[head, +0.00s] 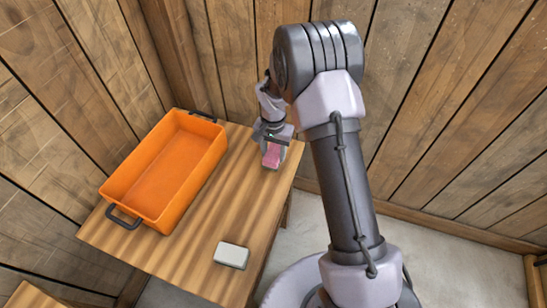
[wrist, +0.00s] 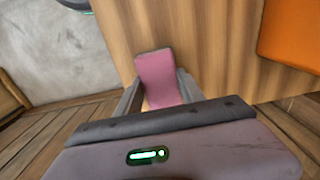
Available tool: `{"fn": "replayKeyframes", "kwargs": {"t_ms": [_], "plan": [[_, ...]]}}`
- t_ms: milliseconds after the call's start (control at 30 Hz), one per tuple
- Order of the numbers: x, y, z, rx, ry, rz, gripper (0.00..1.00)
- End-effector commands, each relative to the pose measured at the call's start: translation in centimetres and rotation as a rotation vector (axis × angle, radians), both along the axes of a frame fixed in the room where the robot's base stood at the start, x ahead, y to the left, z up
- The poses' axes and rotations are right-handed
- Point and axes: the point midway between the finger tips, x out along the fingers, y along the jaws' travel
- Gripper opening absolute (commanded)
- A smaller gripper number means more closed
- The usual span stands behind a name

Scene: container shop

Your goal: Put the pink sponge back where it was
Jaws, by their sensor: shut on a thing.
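The pink sponge (head: 272,154) is at the far right end of the wooden table, between the fingers of my gripper (head: 276,163). In the wrist view the pink sponge (wrist: 158,78) sits between the two grey fingers of my gripper (wrist: 158,94), with its far end sticking out past them. My gripper is shut on it. The table's wood lies below the sponge; I cannot tell whether the sponge touches it.
A large empty orange tray (head: 165,168) with dark handles stands on the left of the table (head: 200,225). A pale grey-white block (head: 231,255) lies near the table's front edge. The wood between them is clear. Wooden walls close in behind.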

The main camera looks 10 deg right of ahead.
Motion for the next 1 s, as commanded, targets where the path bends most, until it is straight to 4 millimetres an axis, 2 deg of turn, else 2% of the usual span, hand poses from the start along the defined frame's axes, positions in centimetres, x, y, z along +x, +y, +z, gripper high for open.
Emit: {"fn": "replayKeyframes", "kwargs": {"t_ms": [33, 67, 367, 400, 500, 767, 833, 933, 1000], "plan": [[0.0, 0.0, -1.7, 0.000, 0.000, 0.000, 0.01], [0.0, 0.0, -2.1, 0.000, 0.000, 0.000, 0.01], [0.0, 0.0, -2.1, 0.000, -0.001, 0.000, 0.01], [0.0, -0.1, -2.0, 0.000, -0.001, -0.001, 0.51], [0.0, -0.1, -2.0, 0.000, -0.001, -0.001, 0.67], [0.0, -0.1, -1.9, 0.000, -0.001, 0.000, 0.67], [0.0, -0.1, -1.3, 0.000, -0.002, 0.000, 0.67], [0.1, -0.1, 1.0, 0.000, -0.004, 0.000, 0.67], [0.1, -0.1, 3.2, 0.000, -0.005, -0.001, 0.67]]}}
